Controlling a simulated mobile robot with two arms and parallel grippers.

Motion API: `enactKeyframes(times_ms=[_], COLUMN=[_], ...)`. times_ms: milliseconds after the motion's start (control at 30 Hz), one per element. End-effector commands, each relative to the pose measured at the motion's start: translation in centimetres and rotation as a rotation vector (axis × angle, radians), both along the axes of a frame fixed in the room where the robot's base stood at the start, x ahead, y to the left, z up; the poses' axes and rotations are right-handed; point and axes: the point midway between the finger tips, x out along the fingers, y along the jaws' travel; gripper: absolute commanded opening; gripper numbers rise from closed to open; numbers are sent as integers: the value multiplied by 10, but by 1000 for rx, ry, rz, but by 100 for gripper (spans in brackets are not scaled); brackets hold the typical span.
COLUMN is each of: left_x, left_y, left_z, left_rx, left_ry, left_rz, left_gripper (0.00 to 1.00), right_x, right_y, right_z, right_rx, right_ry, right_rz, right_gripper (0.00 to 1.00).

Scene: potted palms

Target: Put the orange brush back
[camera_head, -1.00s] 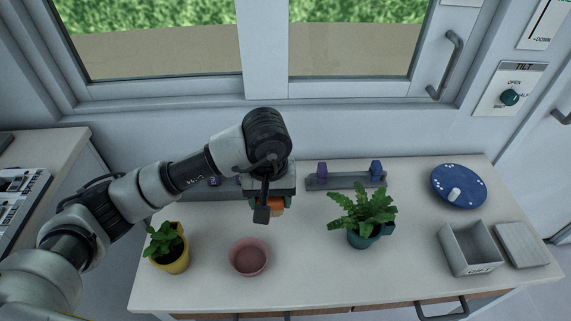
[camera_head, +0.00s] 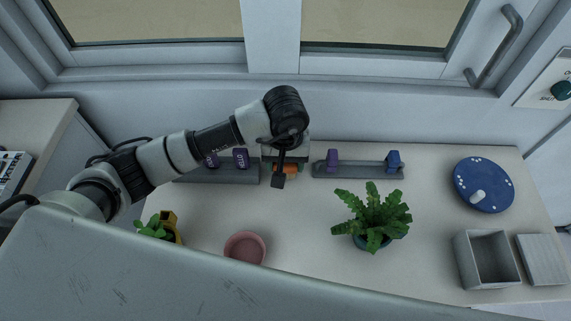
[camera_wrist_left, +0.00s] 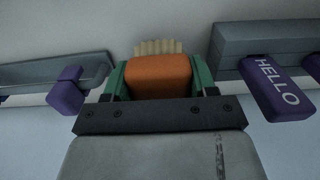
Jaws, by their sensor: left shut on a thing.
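The orange brush (camera_head: 292,170) is in my left gripper (camera_head: 284,172), which is shut on it. In the left wrist view the gripper's green fingers (camera_wrist_left: 158,82) grip both sides of the brush's orange block (camera_wrist_left: 160,76), with pale bristles beyond it. In the head view the brush is partly hidden behind the gripper, in the gap between two grey racks. The left rack (camera_head: 222,174) holds purple items (camera_head: 240,158). I cannot tell whether the brush touches anything below. My right gripper is out of view.
A pink bowl (camera_head: 245,249), a green fern (camera_head: 372,214) and a yellow-potted plant (camera_head: 168,226) stand on the pale counter. A blue disc (camera_head: 483,185), an open grey box (camera_head: 487,259) and a flat slab (camera_head: 543,258) are at right. A pale surface hides the counter's front.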

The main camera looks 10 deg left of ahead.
Motion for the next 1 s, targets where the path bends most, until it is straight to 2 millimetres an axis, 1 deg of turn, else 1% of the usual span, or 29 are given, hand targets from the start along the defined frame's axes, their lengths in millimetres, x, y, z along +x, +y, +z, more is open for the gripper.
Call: enactKeyframes(times_ms=[33, 100, 167, 400, 533, 567, 700, 1000], left_x=[-1, -1, -1, 0, 0, 0, 0, 0], left_y=[0, -1, 0, 0, 0, 0, 0, 0], left_z=[-8, -18, -24, -25, -29, -28, -27, -26], left_rx=[0, -1, -1, 0, 0, 0, 0, 0], left_ry=[6, 5, 4, 0, 0, 1, 1, 1], left_rz=[0, 1, 0, -1, -1, -1, -1, -1], left_gripper=[35, 35, 35, 35, 35, 60, 82, 83], right_x=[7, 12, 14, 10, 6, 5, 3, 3], right_y=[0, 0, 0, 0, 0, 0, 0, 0], right_z=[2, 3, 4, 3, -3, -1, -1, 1], right_rx=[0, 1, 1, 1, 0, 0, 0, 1], right_ry=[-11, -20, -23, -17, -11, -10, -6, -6], right_rz=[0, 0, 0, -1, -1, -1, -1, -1], right_gripper=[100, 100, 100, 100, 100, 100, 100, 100])
